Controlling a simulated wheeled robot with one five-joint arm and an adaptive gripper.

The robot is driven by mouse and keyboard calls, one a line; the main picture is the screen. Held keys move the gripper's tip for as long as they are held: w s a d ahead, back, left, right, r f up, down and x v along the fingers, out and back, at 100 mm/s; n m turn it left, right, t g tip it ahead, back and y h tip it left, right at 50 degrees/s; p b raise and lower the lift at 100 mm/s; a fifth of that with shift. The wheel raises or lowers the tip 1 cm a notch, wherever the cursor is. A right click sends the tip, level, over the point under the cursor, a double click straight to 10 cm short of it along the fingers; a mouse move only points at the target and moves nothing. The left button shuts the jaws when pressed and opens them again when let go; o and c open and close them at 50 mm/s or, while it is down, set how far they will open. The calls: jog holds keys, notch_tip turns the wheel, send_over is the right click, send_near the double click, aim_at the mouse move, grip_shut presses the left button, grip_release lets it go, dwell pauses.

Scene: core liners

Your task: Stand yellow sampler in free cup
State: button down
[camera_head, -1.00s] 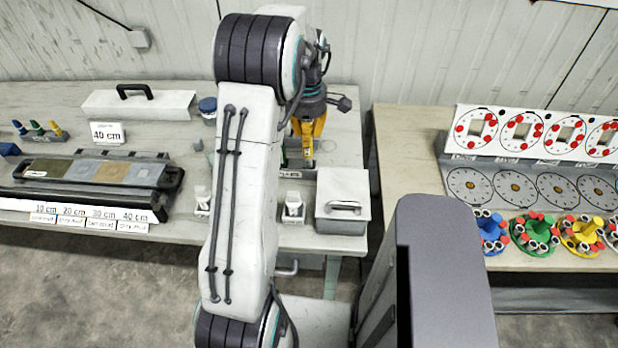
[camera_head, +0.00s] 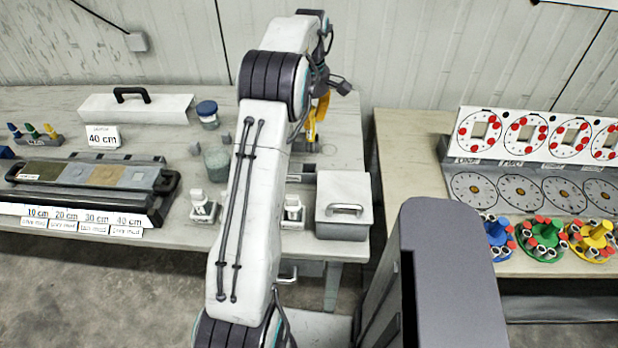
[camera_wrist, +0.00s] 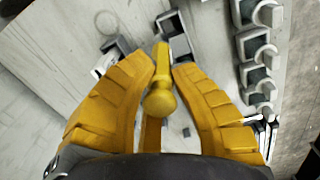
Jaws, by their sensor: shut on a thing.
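The yellow sampler (camera_wrist: 161,98) has a round knob and a long shaft. In the wrist view it stands between the yellow fingers of my gripper (camera_wrist: 164,72), which is shut on it. In the head view my gripper (camera_head: 317,112) shows behind my arm, above the bench's right part; the sampler there is hard to tell from the fingers. Small dark square cups (camera_wrist: 117,47) and (camera_wrist: 173,24) lie beyond the sampler's tip in the wrist view. I cannot tell which cup is free or how high the sampler is.
A lidded grey box (camera_head: 343,205) stands at the bench's right front. White-topped holders (camera_head: 292,212) and (camera_head: 203,207) stand near the front edge. A cloudy jar (camera_head: 216,160) is left of my arm. A gap separates the bench from the right table (camera_head: 405,150).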

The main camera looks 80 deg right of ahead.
jog(key=shift+a+r+m, duration=0.15)
jog(key=shift+r+m, duration=0.25)
jog(key=shift+r, duration=0.05)
jog(key=a+m, duration=0.1)
jog(key=p, duration=0.5)
send_over(309, 149)
jog(key=shift+m, duration=0.4)
jog(key=f, duration=0.4)
jog(key=shift+a+f, duration=0.35)
jog(key=shift+f+p, duration=0.4)
jog(key=shift+f, duration=2.25)
jog(key=shift+f, duration=0.1)
jog(key=c, duration=1.2)
grip_release()
